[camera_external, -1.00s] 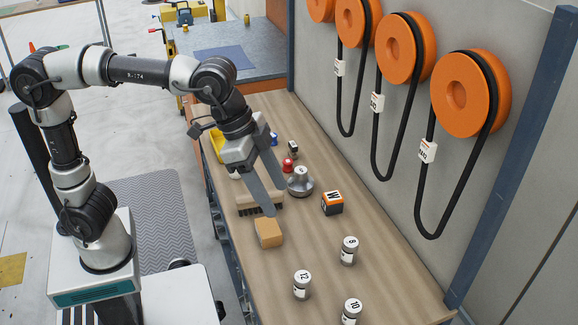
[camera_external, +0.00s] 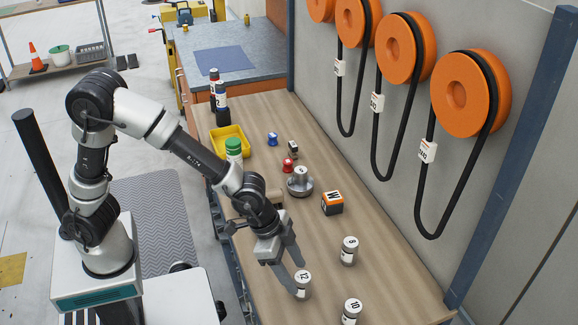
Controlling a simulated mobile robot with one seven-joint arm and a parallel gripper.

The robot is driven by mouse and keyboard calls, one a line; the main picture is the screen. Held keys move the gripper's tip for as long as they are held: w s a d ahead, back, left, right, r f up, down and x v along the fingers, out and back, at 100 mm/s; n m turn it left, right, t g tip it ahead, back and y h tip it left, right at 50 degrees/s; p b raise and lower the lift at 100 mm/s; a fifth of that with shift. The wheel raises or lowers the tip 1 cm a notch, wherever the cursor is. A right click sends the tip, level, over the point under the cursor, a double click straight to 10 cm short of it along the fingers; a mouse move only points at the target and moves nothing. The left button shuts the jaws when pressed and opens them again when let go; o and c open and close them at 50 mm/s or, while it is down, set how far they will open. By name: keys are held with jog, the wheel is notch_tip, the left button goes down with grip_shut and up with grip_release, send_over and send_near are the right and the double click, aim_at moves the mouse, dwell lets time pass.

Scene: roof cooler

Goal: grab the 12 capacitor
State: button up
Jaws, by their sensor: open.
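The 12 capacitor (camera_external: 303,287) is a small silver-grey can with a white top marked 12. It stands upright near the front of the wooden bench. My gripper (camera_external: 297,278) is low at this can, with its fingers apart. One finger is at the can's left side and the other is behind it. I cannot tell whether a finger touches the can. Two similar cans stand upright nearby: the 8 capacitor (camera_external: 348,252) to the right and the 10 capacitor (camera_external: 351,313) to the front right.
An orange-black block marked W (camera_external: 332,203), a silver weight (camera_external: 300,184) and a red item (camera_external: 288,164) stand farther back on the bench (camera_external: 395,275). A yellow tray (camera_external: 230,140) and a green-capped bottle (camera_external: 233,148) are at the back left. Orange belt wheels (camera_external: 470,95) hang on the wall.

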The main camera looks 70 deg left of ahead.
aim_at(310, 296)
jog(key=x, duration=0.2)
jog(key=b+x, duration=0.1)
jog(key=x, duration=0.2)
jog(key=shift+w+f, duration=0.25)
jog(key=shift+w, duration=0.1)
